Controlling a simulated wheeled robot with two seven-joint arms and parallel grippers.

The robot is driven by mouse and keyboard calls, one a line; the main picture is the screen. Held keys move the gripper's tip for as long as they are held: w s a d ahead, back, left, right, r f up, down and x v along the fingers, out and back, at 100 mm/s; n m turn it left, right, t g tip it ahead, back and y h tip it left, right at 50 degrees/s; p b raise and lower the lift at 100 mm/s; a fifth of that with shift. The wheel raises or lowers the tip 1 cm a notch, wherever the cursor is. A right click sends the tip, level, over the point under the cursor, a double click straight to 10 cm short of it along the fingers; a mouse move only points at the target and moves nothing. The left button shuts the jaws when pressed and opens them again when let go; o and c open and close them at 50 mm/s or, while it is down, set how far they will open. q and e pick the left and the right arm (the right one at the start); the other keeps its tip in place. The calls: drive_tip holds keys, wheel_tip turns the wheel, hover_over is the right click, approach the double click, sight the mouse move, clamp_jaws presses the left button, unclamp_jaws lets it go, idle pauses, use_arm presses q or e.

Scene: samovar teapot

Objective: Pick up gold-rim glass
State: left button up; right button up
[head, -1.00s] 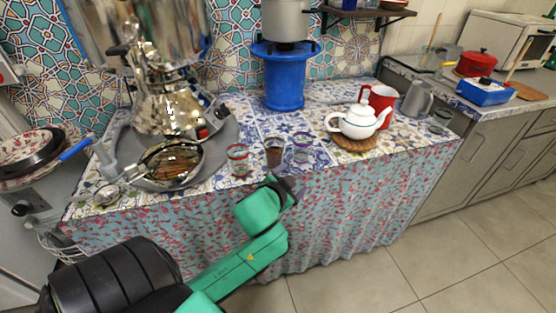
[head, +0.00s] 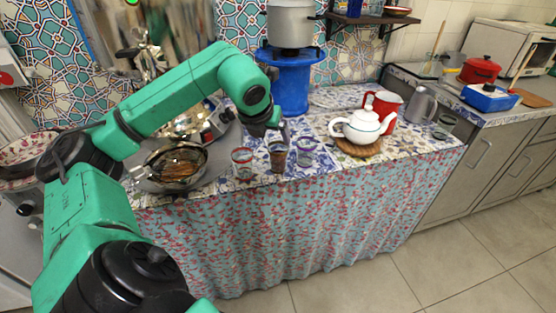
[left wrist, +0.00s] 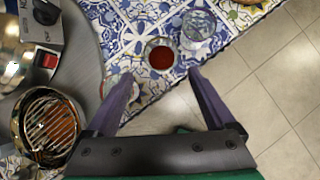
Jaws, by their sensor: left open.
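Three small glasses stand in a row near the front edge of the patterned table. The middle glass (head: 278,158) holds dark tea and looks like the gold-rim one, though its rim is too small to be sure. It also shows in the left wrist view (left wrist: 160,56), just beyond the gap between my fingertips. A red-rimmed glass (head: 242,163) is to its left and a purple-rimmed glass (head: 305,153) to its right. My left gripper (head: 279,133) is open and empty, above the middle glass and apart from it; its two fingers (left wrist: 160,77) are spread. My right gripper is out of view.
A blue stand (head: 290,83) with a pot is behind the glasses.

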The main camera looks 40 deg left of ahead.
sight(278, 158)
use_arm(q)
drive_tip(key=p+x, duration=0.2)
drive_tip(key=x, duration=1.1)
drive_tip(key=shift+w+f, duration=0.25)
drive_tip(key=shift+f, duration=0.05)
drive_tip(key=shift+r, duration=0.1)
drive_tip(key=shift+c, duration=0.8)
drive_tip(key=c, duration=1.1)
drive_tip(key=shift+c, duration=0.2)
drive_tip(key=shift+r, duration=0.1)
